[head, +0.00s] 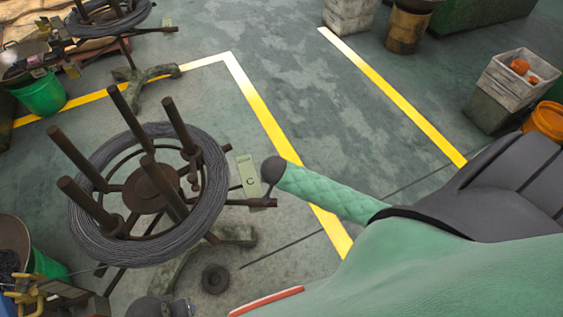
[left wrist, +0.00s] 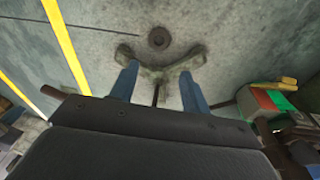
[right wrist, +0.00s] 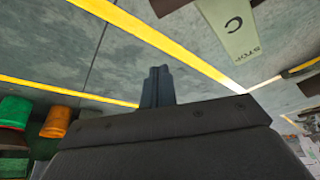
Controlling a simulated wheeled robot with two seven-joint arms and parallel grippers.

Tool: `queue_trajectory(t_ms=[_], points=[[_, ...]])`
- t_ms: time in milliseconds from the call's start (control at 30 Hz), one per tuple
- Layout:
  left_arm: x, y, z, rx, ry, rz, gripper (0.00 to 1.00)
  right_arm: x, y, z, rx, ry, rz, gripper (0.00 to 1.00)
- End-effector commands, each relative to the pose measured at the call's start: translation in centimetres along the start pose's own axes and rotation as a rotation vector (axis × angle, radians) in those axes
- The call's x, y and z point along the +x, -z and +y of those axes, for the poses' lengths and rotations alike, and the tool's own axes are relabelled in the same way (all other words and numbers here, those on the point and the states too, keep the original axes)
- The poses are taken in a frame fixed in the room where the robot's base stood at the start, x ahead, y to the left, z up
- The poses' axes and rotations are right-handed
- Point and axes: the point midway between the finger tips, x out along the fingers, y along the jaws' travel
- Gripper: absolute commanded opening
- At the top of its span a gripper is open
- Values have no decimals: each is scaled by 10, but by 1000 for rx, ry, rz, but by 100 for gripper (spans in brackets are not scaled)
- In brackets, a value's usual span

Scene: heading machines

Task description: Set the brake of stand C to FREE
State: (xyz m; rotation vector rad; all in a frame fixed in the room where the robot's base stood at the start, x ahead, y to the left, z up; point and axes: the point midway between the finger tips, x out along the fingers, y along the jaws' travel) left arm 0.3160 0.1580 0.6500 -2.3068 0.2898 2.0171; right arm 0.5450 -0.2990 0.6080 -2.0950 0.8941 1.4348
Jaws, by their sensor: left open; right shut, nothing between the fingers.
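Stand C (head: 152,190) holds a dark wire coil, with upright brown posts around its hub. A brown bar (head: 262,203) of the stand ends below the tag. I cannot make out the brake's setting. My left gripper (left wrist: 157,80) is open in the left wrist view, its fingers framing the stand's foot (left wrist: 160,68), with nothing gripped. My right gripper (right wrist: 158,75) is shut and empty, left of the tag in its view. Neither gripper is clear in the head view.
A green and grey shape, possibly my arm, covers the lower right of the head view. Another coil stand (head: 105,20) is at the upper left, with a green bucket (head: 40,95) nearby. A dark ring (head: 215,279) lies by the foot.

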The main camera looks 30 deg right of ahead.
Motion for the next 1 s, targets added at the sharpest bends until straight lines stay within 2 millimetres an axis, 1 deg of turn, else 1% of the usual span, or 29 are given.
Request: queue_trajectory(t_ms=[100,200,300,433,567,1000], points=[[-15,0,1,-1,-2,8,47,-18,0,0,1,3,0,0],[-23,-2,2,-1,-3,5,47,-29,0,0,1,3,1,0],[-28,-5,2,-2,-4,5,47,-35,1,0,0,1,1,0],[-28,-10,3,-2,-5,-4,47,-39,1,0,0,1,1,0],[-28,-10,3,-2,-5,-6,47,-39,1,0,0,0,1,0],[-29,0,1,0,-1,11,47,-38,1,0,-12,0,1,0]])
